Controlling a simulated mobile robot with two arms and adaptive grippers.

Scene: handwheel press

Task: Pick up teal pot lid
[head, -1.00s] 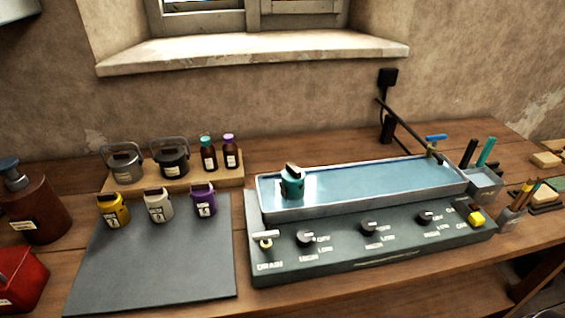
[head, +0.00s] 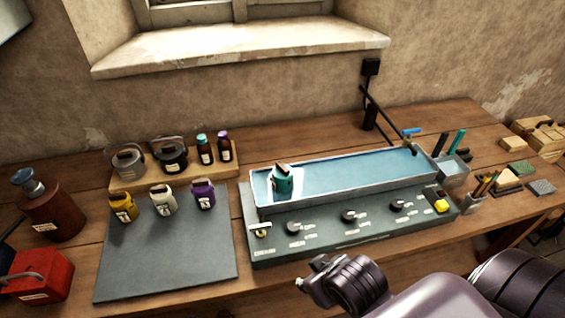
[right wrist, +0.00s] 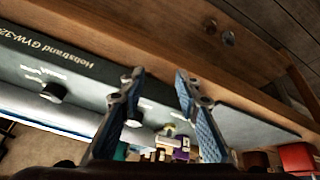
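The teal pot (head: 282,182) stands upright in the left end of the long, water-filled metal bath (head: 345,178). A pale label is on its front and a dark handled lid (head: 283,168) appears to sit on top. My right arm comes in from the lower right in the head view. My right gripper shows in the right wrist view (right wrist: 158,78) with its two fingers apart and nothing between them. It is near the bath's control panel (right wrist: 90,75), apart from the pot. Part of a teal thing (right wrist: 120,151) shows behind one finger. My left gripper is not in view.
Yellow (head: 123,207), white (head: 162,200) and purple (head: 204,194) pots stand on the dark mat (head: 165,255). A black rod (head: 385,118) rises behind the bath. Most of the mat's front is clear.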

